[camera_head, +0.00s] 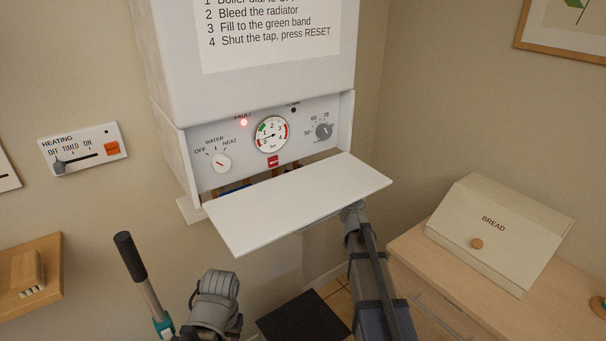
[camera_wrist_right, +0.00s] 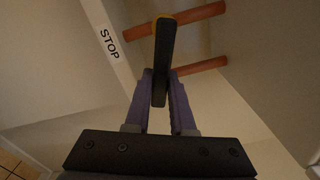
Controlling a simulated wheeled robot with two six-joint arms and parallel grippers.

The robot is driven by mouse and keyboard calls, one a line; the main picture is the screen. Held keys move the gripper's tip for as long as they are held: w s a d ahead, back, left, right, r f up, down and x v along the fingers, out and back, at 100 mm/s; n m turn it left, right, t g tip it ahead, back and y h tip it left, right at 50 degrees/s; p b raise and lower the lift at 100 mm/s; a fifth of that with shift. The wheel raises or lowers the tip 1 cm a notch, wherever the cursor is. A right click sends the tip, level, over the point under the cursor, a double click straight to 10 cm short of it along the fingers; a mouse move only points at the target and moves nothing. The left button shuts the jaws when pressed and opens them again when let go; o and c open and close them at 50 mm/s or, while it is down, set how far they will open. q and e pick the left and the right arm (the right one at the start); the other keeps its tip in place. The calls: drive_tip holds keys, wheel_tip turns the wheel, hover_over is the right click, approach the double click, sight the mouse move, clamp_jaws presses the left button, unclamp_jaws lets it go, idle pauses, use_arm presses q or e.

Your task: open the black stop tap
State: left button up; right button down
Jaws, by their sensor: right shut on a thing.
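The black stop tap lever (camera_wrist_right: 165,45) shows in the right wrist view as a narrow upright bar with a yellowish far end. My right gripper (camera_wrist_right: 160,85) is shut on it, one purple finger on each side. A white STOP label (camera_wrist_right: 109,43) is to the left of the lever. In the head view the tap and my right gripper's fingers are hidden under the boiler's white lowered flap (camera_head: 300,200). Part of my left arm shows at the bottom of the head view, but no left fingers show.
Copper pipes (camera_wrist_right: 202,66) run close beside the lever. The boiler panel has a gauge (camera_head: 272,134) and a lit red fault light (camera_head: 243,122). A bread bin (camera_head: 500,230) stands on the cabinet at right. A black-handled pole (camera_head: 131,258) stands at lower left.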

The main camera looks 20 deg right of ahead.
drive_tip(key=s+a+f+m+b, duration=0.1)
drive_tip(key=a+f+m+b, duration=0.2)
drive_tip(key=m, duration=1)
drive_tip(key=shift+s+a+f, duration=0.25)
drive_tip(key=shift+s+a, duration=0.1)
drive_tip(key=shift+a, duration=0.5)
drive_tip(key=shift+a+m, duration=0.1)
drive_tip(key=shift+m, duration=0.3)
drive_tip(key=c, duration=0.8)
unclamp_jaws()
drive_tip(key=shift+o, duration=0.2)
drive_tip(key=shift+s, duration=0.1)
drive_tip(key=v, duration=0.7)
drive_tip(key=shift+s, duration=0.3)
